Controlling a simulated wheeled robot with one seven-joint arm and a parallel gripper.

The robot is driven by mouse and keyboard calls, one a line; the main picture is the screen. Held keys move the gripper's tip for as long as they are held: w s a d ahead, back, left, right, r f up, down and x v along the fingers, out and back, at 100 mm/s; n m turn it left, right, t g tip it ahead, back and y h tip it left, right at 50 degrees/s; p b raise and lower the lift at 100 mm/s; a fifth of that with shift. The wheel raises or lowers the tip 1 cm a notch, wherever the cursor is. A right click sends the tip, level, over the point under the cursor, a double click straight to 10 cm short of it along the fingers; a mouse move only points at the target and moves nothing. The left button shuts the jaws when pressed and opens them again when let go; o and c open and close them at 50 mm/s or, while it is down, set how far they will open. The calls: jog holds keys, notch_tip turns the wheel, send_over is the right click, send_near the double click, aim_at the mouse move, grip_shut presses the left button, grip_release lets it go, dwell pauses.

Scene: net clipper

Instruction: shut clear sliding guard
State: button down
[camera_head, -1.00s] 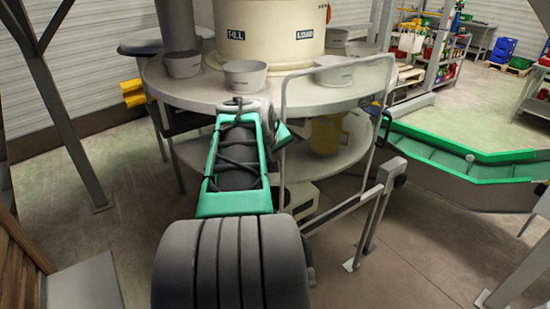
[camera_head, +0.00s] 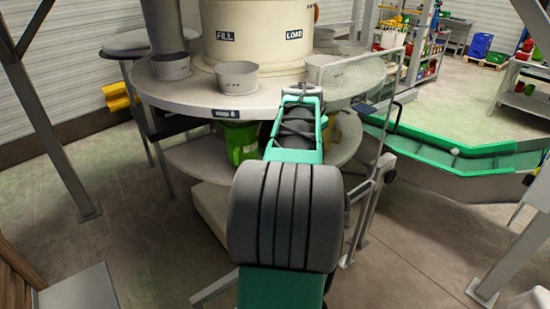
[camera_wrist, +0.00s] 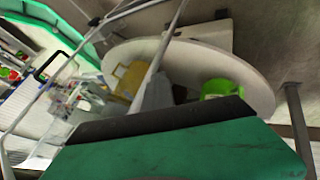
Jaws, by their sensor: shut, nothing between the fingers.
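The clear guard (camera_head: 403,62) is a see-through panel in a thin grey frame. It stands upright at the right front of the round two-tier table (camera_head: 190,93). Its left and lower parts are partly hidden behind my arm. My gripper (camera_head: 302,90) is at the far end of my arm, in front of the table's upper tier and by the guard's left side. It is shut and empty. In the wrist view a thin grey bar of the guard frame (camera_wrist: 172,35) rises close beside the gripper's grey tip (camera_wrist: 154,95). I cannot tell whether they touch.
Grey bowls (camera_head: 237,80) stand on the upper tier around a cream drum (camera_head: 265,30). A green bucket (camera_head: 240,143) is on the lower tier. A green-edged conveyor (camera_head: 460,158) runs at right. A grey post (camera_head: 55,140) stands at left.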

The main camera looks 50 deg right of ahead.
jog(key=s+a+r+p, duration=0.1)
jog(key=s+a+r, duration=0.1)
jog(key=a+r, duration=0.65)
jog(key=s+a+f+m+g+y, duration=0.1)
jog(key=s+a+f+m+y, duration=0.15)
jog(key=a+f+m, duration=0.65)
jog(key=w+a+f+n+y, duration=0.1)
jog(key=a+n, duration=0.3)
jog(key=a, duration=0.7)
jog(key=w+a+f+n+t+y, duration=0.1)
jog(key=a+f+n, duration=0.3)
jog(key=a, duration=0.7)
jog(key=w+a+f+n+y, duration=0.2)
jog(key=a+n, duration=0.3)
jog(key=a, duration=0.6)
jog(key=shift+w+a+f+t, duration=0.15)
jog(key=shift+w+f+t, duration=0.2)
jog(key=shift+w, duration=0.25)
